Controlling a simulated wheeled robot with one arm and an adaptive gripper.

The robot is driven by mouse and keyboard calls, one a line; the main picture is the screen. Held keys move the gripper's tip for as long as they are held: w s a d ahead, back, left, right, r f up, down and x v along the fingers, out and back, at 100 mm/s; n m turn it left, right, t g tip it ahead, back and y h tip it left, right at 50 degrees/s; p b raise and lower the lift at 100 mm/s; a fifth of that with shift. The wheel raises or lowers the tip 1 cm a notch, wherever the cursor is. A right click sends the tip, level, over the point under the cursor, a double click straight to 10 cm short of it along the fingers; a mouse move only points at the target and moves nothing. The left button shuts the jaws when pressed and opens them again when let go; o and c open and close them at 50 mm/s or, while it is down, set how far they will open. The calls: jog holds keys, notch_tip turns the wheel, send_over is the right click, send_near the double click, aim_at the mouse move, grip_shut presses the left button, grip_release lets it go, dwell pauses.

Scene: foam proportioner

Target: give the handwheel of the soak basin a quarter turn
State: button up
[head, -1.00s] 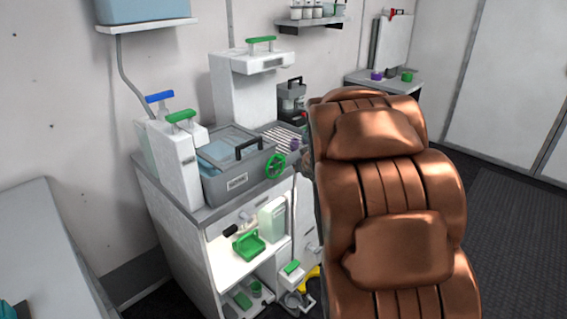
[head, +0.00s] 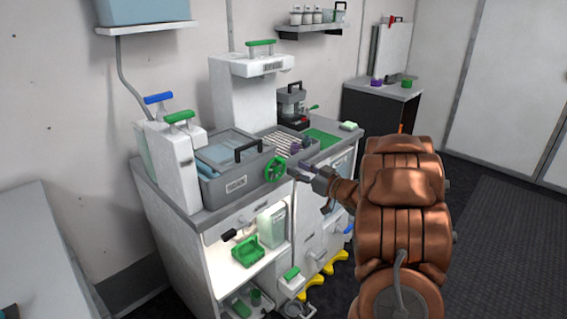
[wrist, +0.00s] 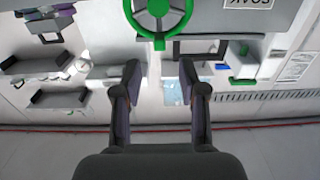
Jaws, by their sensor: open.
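The green handwheel (head: 275,168) sits on the front right of the grey soak basin (head: 208,192), which has a lidded top with a dark handle. In the wrist view the handwheel (wrist: 158,36) is at the top centre, with its upper rim cut off. The basin's label reads SOAK upside down there. My gripper (head: 310,185) is just right of the handwheel in the head view. In the wrist view my gripper (wrist: 160,70) has its two fingers spread wide, with nothing between them. The fingertips are short of the wheel and apart from it.
A white dispenser (head: 175,165) with a green handle stands left of the basin. A tall white unit (head: 240,100) stands behind it. Below the counter, an open lit shelf holds a green tray (head: 248,250) and a pale green bottle (head: 271,225). Open dark floor lies at the right.

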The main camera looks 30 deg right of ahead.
aim_at(283, 161)
jog(key=shift+p+x, duration=0.45)
jog(key=shift+x, duration=3.1)
jog(key=shift+c, duration=0.2)
grip_shut()
